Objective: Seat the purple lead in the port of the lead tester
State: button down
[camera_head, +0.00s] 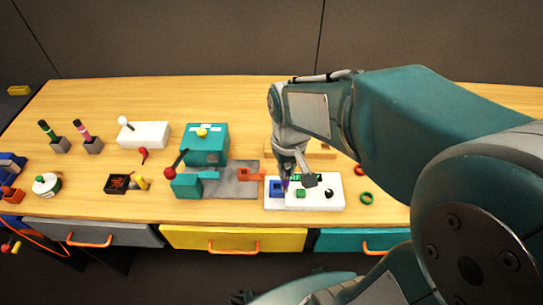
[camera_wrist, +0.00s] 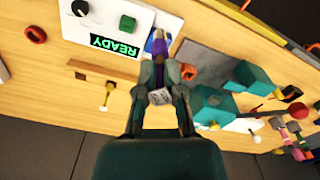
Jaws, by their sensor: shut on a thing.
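The lead tester is a white panel (camera_head: 310,204) near the front edge of the table, with a blue port (camera_head: 275,188) at its left end. It also shows at the top of the wrist view (camera_wrist: 68,28), where its display (camera_wrist: 113,46) reads READY. My gripper (camera_head: 287,174) is over the tester's left part, pointing down. In the wrist view my gripper (camera_wrist: 160,64) is shut on the purple lead (camera_wrist: 158,43). The lead's tip is at or just above the blue port; I cannot tell whether it is inside.
The tester bears a green button (camera_head: 300,194) and a black knob (camera_head: 328,193). A green ring (camera_head: 366,198) lies to its right. A grey plate with an orange part (camera_head: 250,174) and a teal machine (camera_head: 204,146) stand to its left. A wooden bar lies behind it.

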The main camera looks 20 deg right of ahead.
jog(key=shift+w+f, duration=1.05)
jog(key=shift+f, duration=0.55)
jog(key=shift+w+f, duration=1.05)
jog(key=shift+f, duration=0.55)
jog(key=shift+w+f, duration=1.05)
jog(key=shift+f, duration=0.55)
jog(key=c, duration=0.8)
grip_release()
jog(key=shift+o, duration=0.2)
